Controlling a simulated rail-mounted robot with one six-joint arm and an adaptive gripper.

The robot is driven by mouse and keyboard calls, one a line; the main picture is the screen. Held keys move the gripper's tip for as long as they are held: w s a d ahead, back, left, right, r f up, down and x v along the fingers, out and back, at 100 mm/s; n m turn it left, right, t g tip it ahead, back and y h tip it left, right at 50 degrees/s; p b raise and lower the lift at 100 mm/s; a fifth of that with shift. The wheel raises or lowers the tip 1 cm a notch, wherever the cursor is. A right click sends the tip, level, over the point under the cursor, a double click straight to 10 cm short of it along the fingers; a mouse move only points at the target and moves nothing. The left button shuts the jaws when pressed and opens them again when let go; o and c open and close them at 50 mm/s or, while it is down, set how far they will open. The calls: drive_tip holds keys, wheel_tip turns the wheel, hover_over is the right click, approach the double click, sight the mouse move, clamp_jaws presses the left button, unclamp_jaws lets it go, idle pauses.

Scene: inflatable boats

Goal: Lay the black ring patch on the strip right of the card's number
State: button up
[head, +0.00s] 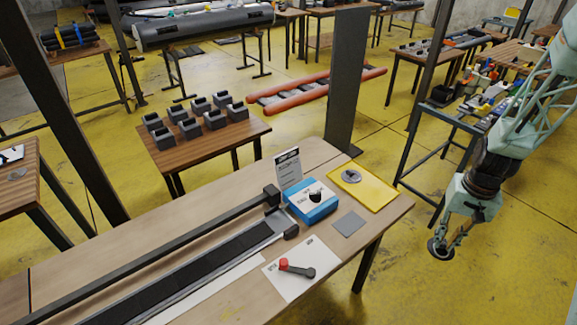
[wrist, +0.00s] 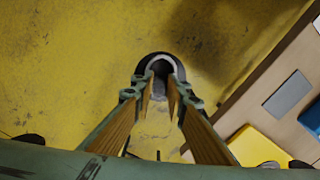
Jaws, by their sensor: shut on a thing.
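My gripper (head: 446,240) hangs at the right, above the yellow floor and off the table's right end. It is shut on a black ring patch (head: 436,252), a dark ring with a pale inside. In the wrist view the ring patch (wrist: 160,57) sits at the fingertips (wrist: 160,82). A small white card (head: 288,168) stands upright on the table; its print is too small to read. A long black strip (head: 190,275) lies along the table at the left, with a pale strip (head: 205,290) beside it. I cannot tell which strip the task means.
On the workbench (head: 330,240), near its right end, are a blue box (head: 318,212), a yellow tray (head: 378,192) with a grey round piece (head: 351,176), a grey square (head: 349,224) and a red-and-black tool (head: 297,269) on a white sheet. A dark post (head: 347,90) stands behind.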

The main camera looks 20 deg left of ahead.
drive_tip(key=shift+r, duration=0.15)
drive_tip(key=shift+r+p, duration=1.35)
drive_tip(key=shift+p, duration=0.1)
drive_tip(key=shift+a, duration=0.15)
